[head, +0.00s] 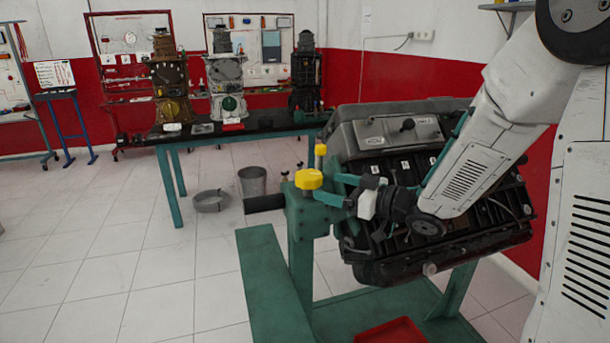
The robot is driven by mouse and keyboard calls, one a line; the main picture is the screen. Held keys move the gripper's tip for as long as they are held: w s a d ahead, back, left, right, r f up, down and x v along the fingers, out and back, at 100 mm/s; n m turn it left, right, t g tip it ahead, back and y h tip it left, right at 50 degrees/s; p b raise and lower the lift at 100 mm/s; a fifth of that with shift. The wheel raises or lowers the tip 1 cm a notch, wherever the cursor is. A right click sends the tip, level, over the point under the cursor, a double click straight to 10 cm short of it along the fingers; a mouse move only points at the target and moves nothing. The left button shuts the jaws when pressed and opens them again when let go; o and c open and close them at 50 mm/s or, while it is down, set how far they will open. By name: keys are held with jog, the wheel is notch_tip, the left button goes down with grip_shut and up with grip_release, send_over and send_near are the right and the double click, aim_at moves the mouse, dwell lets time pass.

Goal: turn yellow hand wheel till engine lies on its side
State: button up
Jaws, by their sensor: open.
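The engine (375,255) is a dark block with a grey cover, held tilted on a green stand (301,262). The yellow hand wheel (308,179) sits on top of the stand's post, left of the engine. A smaller yellow part (320,150) stands just behind it. My gripper (328,187) reaches in from the right, in front of the engine. Its teal fingers are open and point left at the wheel's right side. I cannot tell whether they touch the wheel. My arm hides part of the engine.
A red tray (390,332) lies low at the stand's base. A workbench (235,135) with several engine models stands at the back. A metal bucket (252,181) and a round pan (211,200) are on the floor. The tiled floor at left is clear.

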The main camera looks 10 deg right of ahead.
aim_at(307, 179)
jog(key=shift+w+a+y, duration=0.2)
jog(key=shift+a+y, duration=0.2)
jog(key=x, duration=0.7)
jog(key=c, duration=1)
